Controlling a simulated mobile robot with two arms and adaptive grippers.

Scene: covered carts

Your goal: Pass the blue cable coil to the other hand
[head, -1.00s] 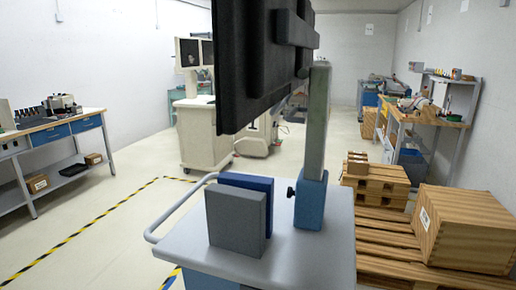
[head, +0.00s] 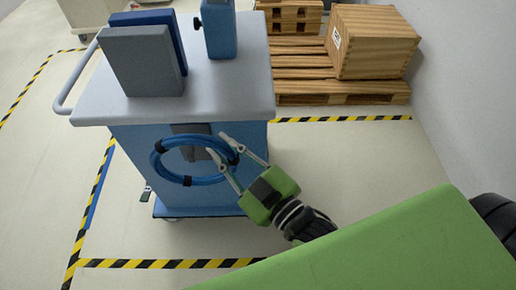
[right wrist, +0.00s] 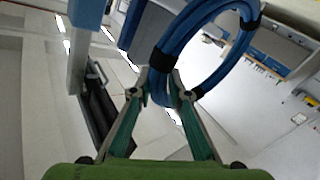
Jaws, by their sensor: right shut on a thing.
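The blue cable coil (head: 160,168) is a ring with several black wraps, held in the air in front of the cart's blue side panel in the head view. My right gripper (head: 217,145) is shut on the right part of the ring, with its arm coming in from the right. In the right wrist view the coil (right wrist: 176,42) passes between the fingertips (right wrist: 163,90) and rises above them. My left gripper is in neither current view.
The cart (head: 230,92) has a grey top carrying a grey panel (head: 143,62), a blue panel and a blue post base (head: 219,30). A wooden crate (head: 375,45) stands on a pallet (head: 340,98) at the back right.

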